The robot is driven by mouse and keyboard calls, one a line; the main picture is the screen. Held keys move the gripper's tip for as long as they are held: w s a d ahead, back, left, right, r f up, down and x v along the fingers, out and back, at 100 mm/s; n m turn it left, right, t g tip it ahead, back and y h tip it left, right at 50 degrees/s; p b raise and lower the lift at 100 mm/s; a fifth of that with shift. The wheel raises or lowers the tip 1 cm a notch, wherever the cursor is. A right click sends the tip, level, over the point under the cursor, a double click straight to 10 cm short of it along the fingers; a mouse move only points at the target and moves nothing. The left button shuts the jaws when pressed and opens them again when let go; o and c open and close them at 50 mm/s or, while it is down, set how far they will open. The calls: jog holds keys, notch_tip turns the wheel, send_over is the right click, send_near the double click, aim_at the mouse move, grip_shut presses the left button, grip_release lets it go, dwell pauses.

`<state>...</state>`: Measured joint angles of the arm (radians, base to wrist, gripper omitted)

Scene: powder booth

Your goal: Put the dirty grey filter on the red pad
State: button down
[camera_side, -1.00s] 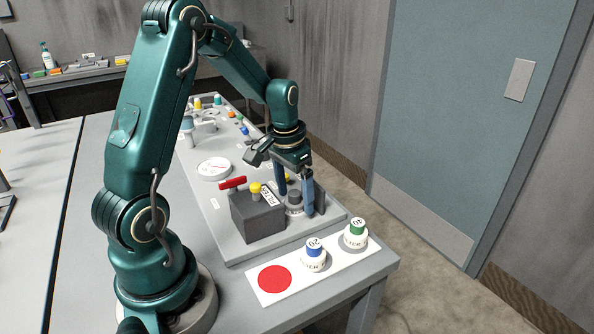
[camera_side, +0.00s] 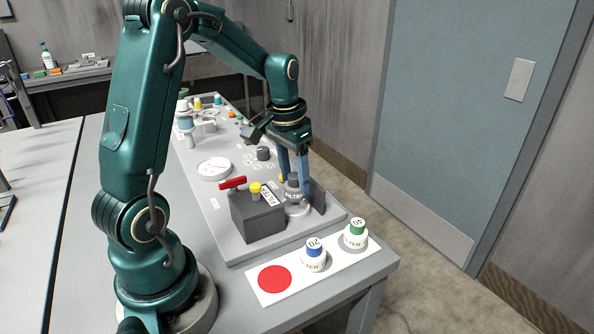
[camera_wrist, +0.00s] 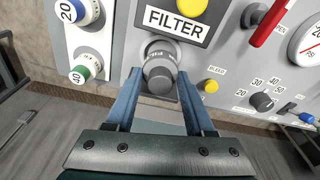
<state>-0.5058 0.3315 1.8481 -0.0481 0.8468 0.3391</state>
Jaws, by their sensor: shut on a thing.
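The dirty grey filter (camera_side: 292,182) is between the blue fingers of my gripper (camera_side: 294,184), which is shut on it. It is upright and appears slightly raised above its round seat (camera_side: 298,209) behind the dark grey block. In the wrist view the grey filter (camera_wrist: 159,73) shows end-on between the fingertips of my gripper (camera_wrist: 158,82). The red pad (camera_side: 275,279) is a flat, empty red disc at the left end of a white strip, nearer the side camera. The pad is out of the wrist view.
A blue-capped filter marked 20 (camera_side: 314,256) and a green-capped one marked 40 (camera_side: 355,234) stand on the white strip (camera_side: 331,281) right of the pad.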

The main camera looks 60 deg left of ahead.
aim_at(295, 175)
notch_tip(295, 175, up, 5)
jog(key=shift+f, duration=0.2)
jog(key=shift+r, duration=0.35)
jog(key=shift+s+d+r, duration=0.1)
jog(key=shift+d+r, duration=0.05)
jog(key=shift+d, duration=0.15)
jog(key=s+d+f+n+g+y, duration=0.1)
jog(key=s+d+f+n, duration=0.3)
jog(key=s+d+n, duration=0.95)
jog(key=shift+n, duration=0.75)
jog(key=shift+w+a+f, duration=0.25)
jog(key=shift+w+f, duration=0.2)
jog(key=shift+f, duration=0.55)
jog(key=shift+w+a+f, duration=0.3)
jog(key=shift+w+f, duration=0.15)
jog(key=shift+f, duration=0.5)
jog(key=shift+w+a+f, duration=0.25)
jog(key=shift+w+f, duration=0.2)
jog(key=shift+f, duration=0.55)
jog(key=shift+f, duration=0.6)
jog(key=shift+c, duration=1)
grip_release()
